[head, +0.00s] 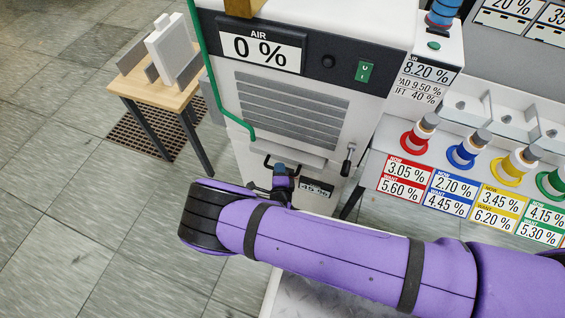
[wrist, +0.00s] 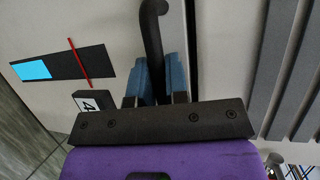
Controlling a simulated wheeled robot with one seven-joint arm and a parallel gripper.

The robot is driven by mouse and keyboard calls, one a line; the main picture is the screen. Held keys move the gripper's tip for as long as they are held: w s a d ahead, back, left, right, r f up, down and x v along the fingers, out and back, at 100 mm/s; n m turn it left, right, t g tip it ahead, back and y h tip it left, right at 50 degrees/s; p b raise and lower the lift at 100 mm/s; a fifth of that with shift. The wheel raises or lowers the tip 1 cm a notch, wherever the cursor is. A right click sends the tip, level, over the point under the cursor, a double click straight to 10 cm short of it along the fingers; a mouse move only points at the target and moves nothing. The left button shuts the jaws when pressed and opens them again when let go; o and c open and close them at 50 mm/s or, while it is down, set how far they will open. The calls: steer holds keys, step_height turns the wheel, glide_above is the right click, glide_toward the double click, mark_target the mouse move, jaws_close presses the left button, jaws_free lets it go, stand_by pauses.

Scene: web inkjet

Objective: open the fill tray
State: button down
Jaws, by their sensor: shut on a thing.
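The white machine (head: 325,88) has a small pale front panel (head: 299,155) low on its face, which looks like the fill tray. A black bar handle (wrist: 152,30) crosses between my fingers in the wrist view. My gripper (wrist: 159,78) is shut on this handle, with a blue fingertip on either side of it. In the head view my gripper (head: 282,173) is at the handle and partly hidden by my purple arm. A dark vertical gap shows beside the handle in the wrist view. I cannot tell how far the tray stands out.
A black lever (head: 347,160) hangs right of the tray. A wooden table (head: 155,96) stands on the left. Several coloured ink stations line the right. Tiled floor on the left (head: 70,180) is clear.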

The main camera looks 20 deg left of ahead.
steer(key=s, duration=0.8)
steer(key=shift+s+a, duration=0.25)
steer(key=shift+a, duration=0.1)
steer(key=c, duration=1.1)
jaws_free()
steer(key=shift+c, duration=0.2)
